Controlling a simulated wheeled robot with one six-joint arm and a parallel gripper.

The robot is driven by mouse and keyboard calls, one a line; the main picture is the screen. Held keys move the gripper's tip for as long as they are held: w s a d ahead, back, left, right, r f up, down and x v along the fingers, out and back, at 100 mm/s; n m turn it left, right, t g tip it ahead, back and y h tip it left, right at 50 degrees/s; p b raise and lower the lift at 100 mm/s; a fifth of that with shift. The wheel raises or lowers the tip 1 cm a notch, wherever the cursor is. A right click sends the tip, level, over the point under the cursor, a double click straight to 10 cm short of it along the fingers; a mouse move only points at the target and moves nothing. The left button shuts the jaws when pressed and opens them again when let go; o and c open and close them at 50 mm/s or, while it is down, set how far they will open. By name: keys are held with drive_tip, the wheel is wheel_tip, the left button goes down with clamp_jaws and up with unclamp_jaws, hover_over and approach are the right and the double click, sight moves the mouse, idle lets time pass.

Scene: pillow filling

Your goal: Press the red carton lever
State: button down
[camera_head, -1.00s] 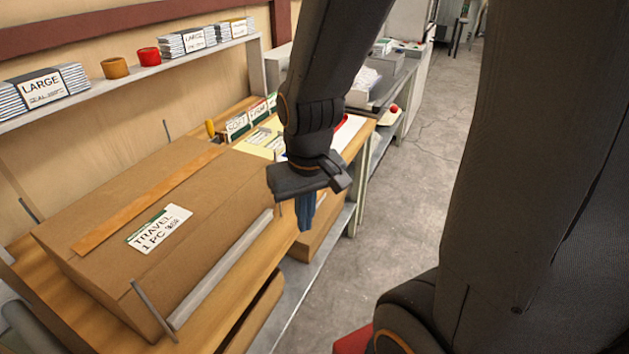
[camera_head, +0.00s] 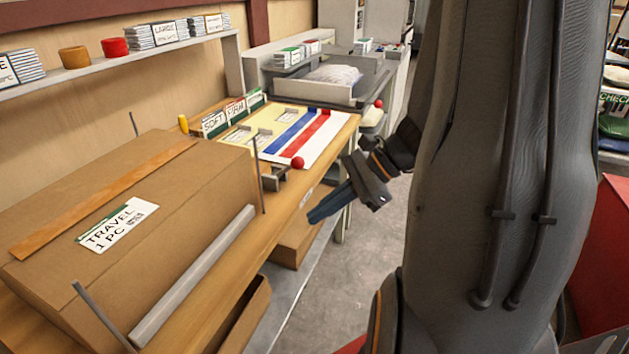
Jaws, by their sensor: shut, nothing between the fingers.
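A red ball knob (camera_head: 298,163) sits on a small grey metal bracket (camera_head: 273,179) at the front edge of the wooden bench, just right of the big cardboard carton (camera_head: 190,205). It looks like the red carton lever. My gripper (camera_head: 322,208) is shut and empty, with its blue-grey fingers pointing left and slightly down. It shows right of and below the red knob, in front of the bench edge, apart from the knob. The carton is closed, with a tape strip and a "TRAVEL 1 PC" label.
Thin upright rods and a grey rail (camera_head: 195,275) stand around the carton. A board with blue and red stripes (camera_head: 312,130) lies behind the knob. Another red knob (camera_head: 378,103) is farther back by a grey tray (camera_head: 318,88). Grey floor (camera_head: 325,285) is open right of the bench.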

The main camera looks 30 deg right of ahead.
drive_tip(key=w+d+m+t+h+b, duration=0.1)
drive_tip(key=w+d+m+t+b, duration=0.2)
drive_tip(key=d, duration=1.2)
drive_tip(key=w+m+t, duration=0.2)
drive_tip(key=m+t, duration=0.3)
drive_tip(key=m, duration=0.1)
drive_tip(key=shift+m, duration=0.3)
drive_tip(key=shift+r, duration=0.1)
drive_tip(key=w+a+f+p, duration=0.1)
drive_tip(key=w+a, duration=0.5)
drive_tip(key=w, duration=0.5)
drive_tip(key=shift+w+a, duration=0.15)
drive_tip(key=shift+a, duration=0.25)
